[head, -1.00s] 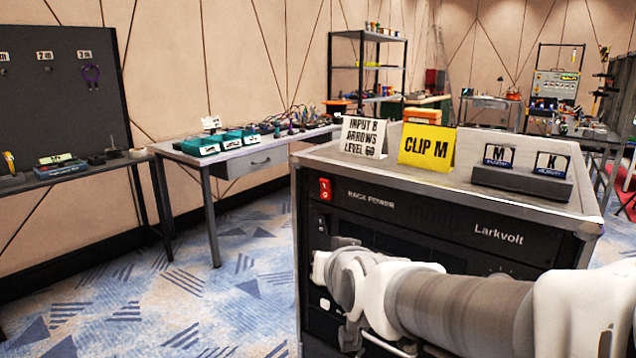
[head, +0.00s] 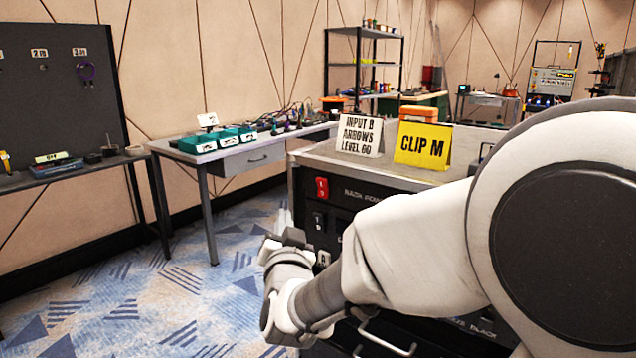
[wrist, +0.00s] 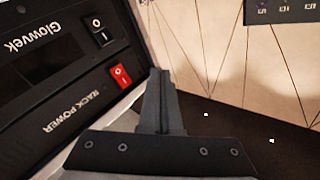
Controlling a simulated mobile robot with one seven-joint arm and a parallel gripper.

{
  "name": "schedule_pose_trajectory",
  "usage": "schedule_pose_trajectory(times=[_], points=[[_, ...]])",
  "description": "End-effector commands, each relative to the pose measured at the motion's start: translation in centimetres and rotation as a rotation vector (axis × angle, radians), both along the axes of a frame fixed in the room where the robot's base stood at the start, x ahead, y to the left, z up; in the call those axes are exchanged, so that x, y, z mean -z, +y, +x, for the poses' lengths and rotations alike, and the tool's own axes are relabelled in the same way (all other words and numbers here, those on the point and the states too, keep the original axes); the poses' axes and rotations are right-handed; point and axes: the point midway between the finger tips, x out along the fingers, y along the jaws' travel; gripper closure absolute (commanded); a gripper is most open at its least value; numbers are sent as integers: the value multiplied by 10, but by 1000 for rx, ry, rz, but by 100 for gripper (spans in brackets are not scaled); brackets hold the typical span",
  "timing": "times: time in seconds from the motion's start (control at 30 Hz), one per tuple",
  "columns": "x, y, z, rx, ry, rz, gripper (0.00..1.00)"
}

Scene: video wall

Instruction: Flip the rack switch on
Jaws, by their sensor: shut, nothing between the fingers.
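The red rocker switch labelled RACK POWER (head: 322,188) is at the upper left of the black rack front in the head view. It also shows in the wrist view (wrist: 120,76), left of my fingers, with its label upside down. I cannot tell for sure which way the rocker is tipped. My gripper (wrist: 160,74) is shut and empty. Its fingertips are beside the switch in the picture and appear apart from it. In the head view my arm covers much of the rack front, and the fingertips cannot be made out.
A black switch (wrist: 102,33) on the Glowvek panel is close to the red one. A white card (head: 359,136) and a yellow CLIP M card (head: 422,146) stand on the rack top. A bench (head: 235,162) stands behind left. The carpet (head: 150,290) at left is clear.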

Motion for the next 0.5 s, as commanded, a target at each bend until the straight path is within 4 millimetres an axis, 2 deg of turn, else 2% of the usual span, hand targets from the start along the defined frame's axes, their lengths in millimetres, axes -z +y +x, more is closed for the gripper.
schedule_pose_trajectory(times=[0.23, 0.5], points=[[-7, -10, 11, 3, 1, 0, 100], [-21, -32, 40, 3, 3, 1, 100]])
